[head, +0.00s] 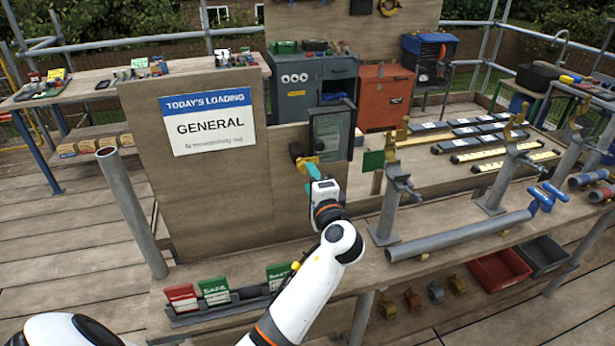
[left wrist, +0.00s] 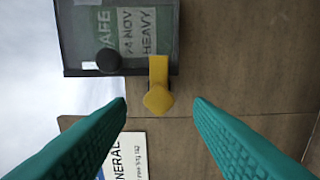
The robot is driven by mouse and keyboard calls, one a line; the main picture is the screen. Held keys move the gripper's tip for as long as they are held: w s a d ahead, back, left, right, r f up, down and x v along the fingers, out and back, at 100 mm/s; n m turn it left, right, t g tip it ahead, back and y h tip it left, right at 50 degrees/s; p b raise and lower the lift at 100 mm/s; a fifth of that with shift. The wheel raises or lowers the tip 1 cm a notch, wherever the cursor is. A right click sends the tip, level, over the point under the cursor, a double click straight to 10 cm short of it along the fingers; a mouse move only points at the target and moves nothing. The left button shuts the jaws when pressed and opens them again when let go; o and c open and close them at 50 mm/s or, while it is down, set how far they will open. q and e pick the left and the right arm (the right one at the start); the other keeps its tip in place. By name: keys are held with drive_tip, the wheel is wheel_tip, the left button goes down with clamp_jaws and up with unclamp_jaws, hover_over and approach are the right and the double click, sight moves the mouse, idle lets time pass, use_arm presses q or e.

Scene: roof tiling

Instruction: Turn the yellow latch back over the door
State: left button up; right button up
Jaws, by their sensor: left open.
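The yellow latch (left wrist: 157,88) shows between my finger tips in the left wrist view. Its narrow end overlaps the edge of the glazed door (left wrist: 88,45), and its rounded end lies against the wooden board. The dark-framed door (head: 330,135) stands at the board's right end in the head view, with the latch (head: 311,160) at its lower left. A round black knob (left wrist: 108,60) sits beside the latch. My left gripper (left wrist: 161,104), with teal fingers, is open, one finger on each side of the latch's rounded end. Contact cannot be told. My right gripper is not in view.
The wooden board (head: 220,200) carries a "GENERAL" sign (head: 207,122) left of my gripper. Several cards (head: 215,291) stand in a rack on the bench below. A grey pipe (head: 460,236) lies on the right, and a red cabinet (head: 385,97) stands behind.

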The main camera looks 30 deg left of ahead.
use_arm(q)
drive_tip(key=b+v, duration=0.2)
drive_tip(key=v, duration=0.6)
drive_tip(key=shift+a, duration=0.1)
